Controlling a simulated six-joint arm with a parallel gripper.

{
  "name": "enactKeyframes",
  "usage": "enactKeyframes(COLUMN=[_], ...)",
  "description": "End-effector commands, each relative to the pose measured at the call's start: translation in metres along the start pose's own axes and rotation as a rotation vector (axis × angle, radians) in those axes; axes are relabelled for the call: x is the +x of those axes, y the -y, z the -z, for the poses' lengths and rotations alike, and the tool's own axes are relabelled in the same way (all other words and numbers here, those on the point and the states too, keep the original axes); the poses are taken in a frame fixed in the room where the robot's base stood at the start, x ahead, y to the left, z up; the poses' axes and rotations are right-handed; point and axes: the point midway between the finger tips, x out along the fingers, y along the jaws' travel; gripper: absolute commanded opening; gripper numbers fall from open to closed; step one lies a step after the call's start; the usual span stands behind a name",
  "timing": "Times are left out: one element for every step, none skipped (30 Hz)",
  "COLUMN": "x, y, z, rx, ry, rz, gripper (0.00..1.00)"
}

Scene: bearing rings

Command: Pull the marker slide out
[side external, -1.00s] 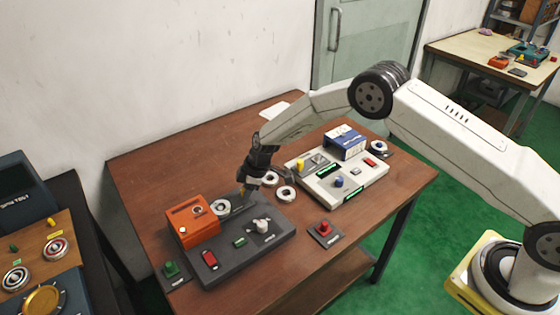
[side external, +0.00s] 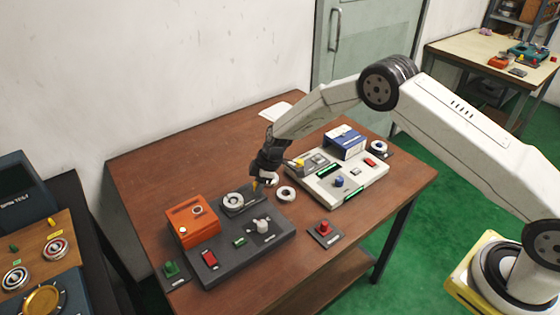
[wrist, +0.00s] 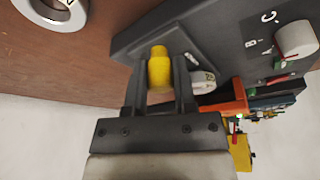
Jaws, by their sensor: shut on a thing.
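The yellow knob of the marker slide (wrist: 159,72) is between my fingers in the wrist view, and my gripper (wrist: 160,85) is shut on it. In the side view my gripper (side external: 256,184) is at the back edge of the dark grey panel (side external: 222,266). The dark slide (side external: 246,206) juts out past that edge, with a pale ring (side external: 232,202) on it. The ring shows partly behind a finger in the wrist view (wrist: 204,82).
A loose ring (side external: 286,194) lies on the table just right of my gripper. A light panel with a blue box (side external: 345,142) stands farther right. The table's back left is clear.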

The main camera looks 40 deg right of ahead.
Motion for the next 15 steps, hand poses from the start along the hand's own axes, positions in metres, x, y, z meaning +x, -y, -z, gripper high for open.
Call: enactKeyframes(x=[-0.0014, -0.0015, -0.0017, -0.0017, -0.0018, -0.0018, -0.0019, -0.0019, -0.0019, -0.002, -0.002, -0.0022, -0.0024, -0.0026, -0.0028], y=[-0.0015, -0.0017, -0.0019, -0.002, -0.0021, -0.0022, -0.0023, -0.0024, -0.0025, -0.0026, -0.0027, -0.003, -0.0033, -0.0037, -0.004], z=[-0.0003, -0.0007, -0.001, -0.0012, -0.0014, -0.0015, -0.0016, -0.0017, -0.0018, -0.002, -0.0022, -0.0026, -0.0031, -0.0036, -0.0042], rx=[0.0, 0.0, 0.0, 0.0, 0.0, 0.0, 0.0, 0.0, 0.001, 0.001, 0.001, 0.001, 0.002, 0.002, 0.002], ry=[-0.002, -0.002, -0.002, -0.001, -0.001, -0.001, -0.001, -0.001, -0.001, -0.001, -0.001, -0.001, -0.001, 0.0, 0.0], rz=[-0.002, -0.002, -0.002, -0.002, -0.002, -0.002, -0.002, -0.002, -0.003, -0.003, -0.003, -0.003, -0.003, -0.003, -0.003], gripper=[0.0, 0.0, 0.0, 0.0, 0.0, 0.0, 0.0, 0.0, 0.0, 0.0, 0.0, 0.0, 0.0, 0.0, 0.0])
